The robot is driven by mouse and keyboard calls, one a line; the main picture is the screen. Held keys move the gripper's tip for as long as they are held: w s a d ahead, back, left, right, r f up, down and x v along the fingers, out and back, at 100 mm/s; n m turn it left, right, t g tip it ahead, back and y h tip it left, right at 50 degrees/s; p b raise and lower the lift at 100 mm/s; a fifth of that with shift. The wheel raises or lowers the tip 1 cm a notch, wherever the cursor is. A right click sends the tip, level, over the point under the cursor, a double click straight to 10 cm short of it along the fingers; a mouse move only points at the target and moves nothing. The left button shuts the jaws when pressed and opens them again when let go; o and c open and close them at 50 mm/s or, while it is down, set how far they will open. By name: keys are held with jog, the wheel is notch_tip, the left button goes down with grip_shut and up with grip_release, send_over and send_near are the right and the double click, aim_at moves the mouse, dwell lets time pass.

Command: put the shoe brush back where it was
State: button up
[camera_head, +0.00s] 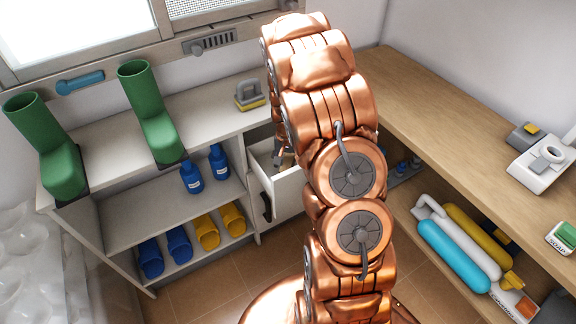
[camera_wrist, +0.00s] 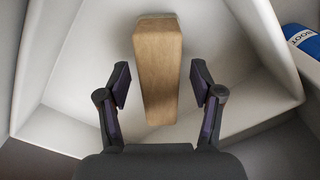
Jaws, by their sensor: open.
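A plain wooden block-shaped thing (camera_wrist: 158,60), which looks like the shoe brush's wooden back, lies in a white drawer (camera_wrist: 60,60) in the wrist view. No bristles show. My gripper (camera_wrist: 160,82) is open, with one dark finger on each side of it and a gap on both sides. In the head view the pulled-out drawer (camera_head: 287,195) is in the shelf unit, partly hidden behind my arm. My gripper shows only in part there, over the drawer.
Green boots (camera_head: 150,115) and a grey-and-yellow scrubber (camera_head: 250,96) stand on the white shelf unit (camera_head: 110,150). Blue bottles (camera_head: 191,178) and blue and yellow slippers (camera_head: 205,232) are below. A wooden counter (camera_head: 440,130) runs along the right.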

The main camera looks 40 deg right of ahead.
aim_at(288, 160)
notch_tip(288, 160, up, 10)
jog(key=shift+f+b, duration=0.25)
jog(key=shift+b, duration=0.15)
jog(key=shift+s+r, duration=0.1)
jog(key=shift+r, duration=0.45)
jog(key=shift+s+a+r, duration=0.15)
jog(key=shift+a+r, duration=0.15)
jog(key=s+a+r+n, duration=0.3)
jog(key=s+a, duration=0.3)
jog(key=s, duration=0.4)
jog(key=s+a+r+n+g, duration=0.1)
jog(key=s+a+r+n, duration=0.2)
jog(key=s+a, duration=0.4)
jog(key=s+a+r+n+g, duration=0.1)
jog(key=s+a+r+n, duration=0.2)
jog(key=s+a, duration=0.4)
jog(key=s+n, duration=0.1)
jog(key=s, duration=0.5)
jog(key=shift+s+r, duration=0.3)
jog(key=shift+r, duration=0.1)
jog(key=shift+a, duration=0.1)
